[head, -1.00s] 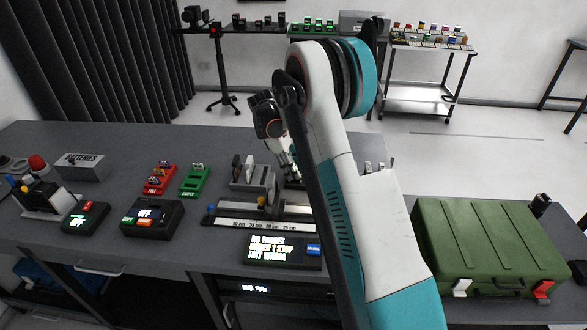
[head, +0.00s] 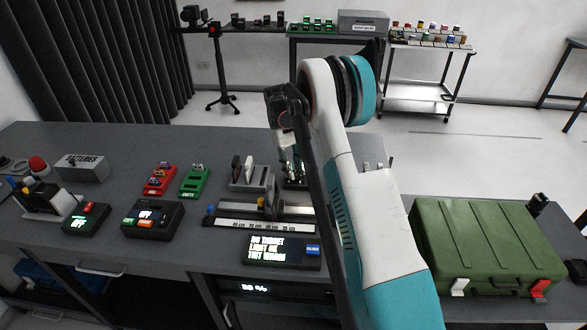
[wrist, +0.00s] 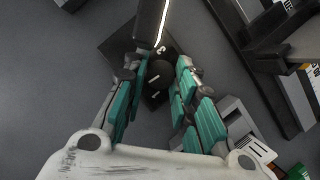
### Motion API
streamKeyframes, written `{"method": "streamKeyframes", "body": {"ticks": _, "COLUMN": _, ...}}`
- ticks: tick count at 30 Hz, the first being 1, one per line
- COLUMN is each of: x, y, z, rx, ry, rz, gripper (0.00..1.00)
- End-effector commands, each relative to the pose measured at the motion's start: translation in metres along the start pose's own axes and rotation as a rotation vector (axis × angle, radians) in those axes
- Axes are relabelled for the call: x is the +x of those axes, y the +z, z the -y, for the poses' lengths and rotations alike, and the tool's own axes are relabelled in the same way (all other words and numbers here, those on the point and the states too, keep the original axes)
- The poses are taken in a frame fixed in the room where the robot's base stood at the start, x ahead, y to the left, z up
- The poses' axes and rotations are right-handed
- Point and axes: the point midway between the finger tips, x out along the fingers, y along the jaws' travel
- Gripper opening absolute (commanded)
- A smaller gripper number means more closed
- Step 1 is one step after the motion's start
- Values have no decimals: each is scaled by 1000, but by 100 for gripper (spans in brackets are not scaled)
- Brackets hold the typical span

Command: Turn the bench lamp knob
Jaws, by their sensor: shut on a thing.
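In the wrist view, the bench lamp (wrist: 149,20) shows as a dark upright with a bright light strip on a dark square base (wrist: 113,48). A round dark knob (wrist: 157,76) with white marks sits on the base. My gripper (wrist: 161,68) has its teal fingers on either side of the knob, shut on it. In the head view, my gripper (head: 291,168) points down at the back right of the bench. My arm and gripper hide most of the lamp and knob there.
A ruled rail (head: 262,226) and a black text display (head: 281,250) lie in front of my gripper. Red (head: 160,181) and green (head: 195,181) trays are to the left. A green case (head: 487,240) stands at right.

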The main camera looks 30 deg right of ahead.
Motion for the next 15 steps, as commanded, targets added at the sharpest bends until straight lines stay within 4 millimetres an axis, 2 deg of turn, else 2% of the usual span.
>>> {"method": "streamKeyframes", "body": {"ticks": 15, "x": 0, "y": 0, "z": 0, "rx": 29, "ry": -11, "rz": -2, "gripper": 2}}
